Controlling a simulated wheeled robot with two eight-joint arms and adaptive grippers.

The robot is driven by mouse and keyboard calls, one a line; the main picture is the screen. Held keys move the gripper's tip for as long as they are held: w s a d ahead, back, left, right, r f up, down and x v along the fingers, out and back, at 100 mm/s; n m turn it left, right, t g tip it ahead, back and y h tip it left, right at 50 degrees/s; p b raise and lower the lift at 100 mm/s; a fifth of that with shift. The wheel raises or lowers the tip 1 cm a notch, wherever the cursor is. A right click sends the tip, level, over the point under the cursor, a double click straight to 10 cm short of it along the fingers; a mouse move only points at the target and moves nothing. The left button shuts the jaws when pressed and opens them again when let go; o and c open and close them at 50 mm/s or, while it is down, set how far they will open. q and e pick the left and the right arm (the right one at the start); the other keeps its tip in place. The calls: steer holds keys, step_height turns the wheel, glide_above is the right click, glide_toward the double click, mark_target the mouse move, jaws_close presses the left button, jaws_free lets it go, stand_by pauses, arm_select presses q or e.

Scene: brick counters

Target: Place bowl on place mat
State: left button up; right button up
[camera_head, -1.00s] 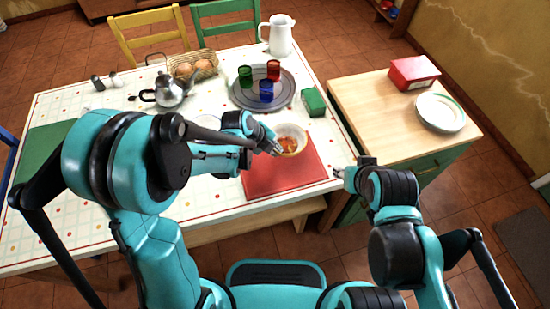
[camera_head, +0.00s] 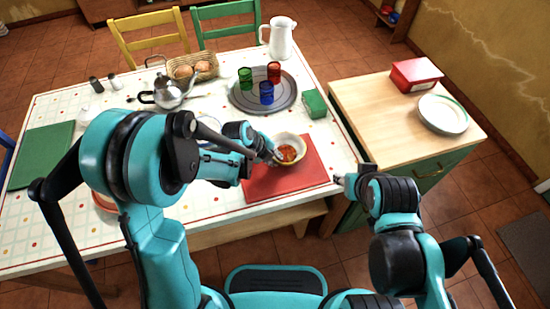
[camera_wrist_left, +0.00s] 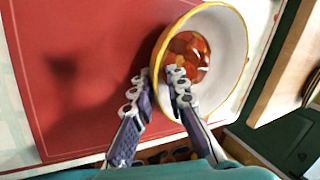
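The bowl (camera_head: 292,139), white inside with a yellowish rim and red-orange food, is over the far right part of the red place mat (camera_head: 265,182). My left gripper (camera_head: 277,158) is at the bowl's near left rim. In the left wrist view the fingers (camera_wrist_left: 159,80) straddle the rim of the bowl (camera_wrist_left: 230,48), one inside and one outside, closed on it. The place mat (camera_wrist_left: 85,110) lies beneath and to the left there. I cannot tell whether the bowl's base touches the mat. My right gripper (camera_head: 338,179) is beyond the table's right edge, its fingers too small to read.
A green box (camera_head: 314,104) and a round tray (camera_head: 242,101) with several coloured glasses stand behind the mat. A wooden counter (camera_head: 375,120) with a red box (camera_head: 415,73) and plates (camera_head: 443,114) is at right. A kettle (camera_head: 168,92) and bread basket (camera_head: 195,68) are farther left.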

arm_select(q)
steer(key=shift+r, duration=0.15)
steer(key=s+a+r+n+t+y+p, duration=0.1)
steer(key=s+a+r+n+p, duration=0.1)
steer(key=s+a+r+n, duration=0.3)
steer(key=a+r+n+p, duration=0.1)
steer(key=r+n, duration=0.1)
steer(key=r, duration=0.4)
steer(key=s+a+r+n+t+y+p, duration=0.1)
steer(key=s+a+r+n+p, duration=0.1)
steer(key=s+a+r+n, duration=0.3)
steer(key=s+a+r+n+t+y, duration=0.2)
steer(key=s+a+r+n, duration=0.3)
steer(key=n, duration=1)
steer(key=shift+s+a+r+n+y, duration=0.15)
steer(key=shift+s+a+n+y, duration=0.15)
steer(key=shift+s, duration=0.2)
